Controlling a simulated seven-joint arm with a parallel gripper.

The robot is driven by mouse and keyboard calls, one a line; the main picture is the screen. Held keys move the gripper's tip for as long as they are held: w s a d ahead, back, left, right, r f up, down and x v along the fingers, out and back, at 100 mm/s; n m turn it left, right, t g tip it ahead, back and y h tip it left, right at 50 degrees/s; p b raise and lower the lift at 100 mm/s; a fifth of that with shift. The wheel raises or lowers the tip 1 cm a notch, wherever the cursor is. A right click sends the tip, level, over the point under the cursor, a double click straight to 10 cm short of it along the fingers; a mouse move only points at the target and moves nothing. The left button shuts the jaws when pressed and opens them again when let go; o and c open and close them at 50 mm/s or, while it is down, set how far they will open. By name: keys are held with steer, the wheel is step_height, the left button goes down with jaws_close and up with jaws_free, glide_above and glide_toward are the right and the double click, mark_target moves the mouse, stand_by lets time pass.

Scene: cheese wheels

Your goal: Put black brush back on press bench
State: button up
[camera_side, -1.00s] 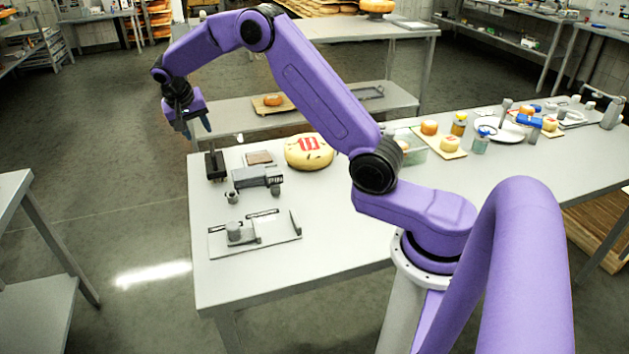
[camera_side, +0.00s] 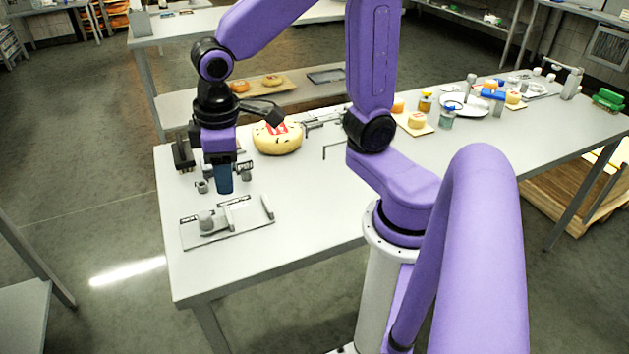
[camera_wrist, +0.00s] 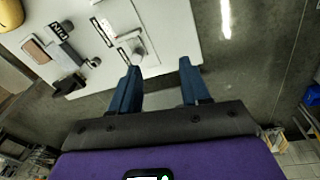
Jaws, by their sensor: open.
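My gripper (camera_side: 224,180) points down above the near-left part of the grey table (camera_side: 300,205), by the fixture plate. In the wrist view my gripper (camera_wrist: 158,66) has its two blue fingers apart, with nothing between them. A black block-like object (camera_side: 182,153) stands at the table's left edge, left of my gripper and apart from it. It also shows in the wrist view (camera_wrist: 68,84). It may be the black brush, but its shape is not clear enough to tell. I cannot tell which surface is the press bench.
A fixture plate (camera_side: 250,237) lies near the front left edge. A grey device (camera_wrist: 60,30) is partly hidden behind my gripper in the side view. A yellow cheese wheel (camera_side: 278,141) sits behind. Jars and boards (camera_side: 417,131) stand farther right. The table's front middle is clear.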

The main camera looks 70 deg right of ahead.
steer(key=s+d+f+n, duration=0.1)
steer(key=s+d+n, duration=0.1)
steer(key=s, duration=0.5)
steer(key=s+d+n+g, duration=0.1)
steer(key=s+d+n, duration=0.1)
steer(key=s, duration=0.6)
steer(key=shift+f+n+y, duration=0.4)
steer(key=shift+n, duration=0.5)
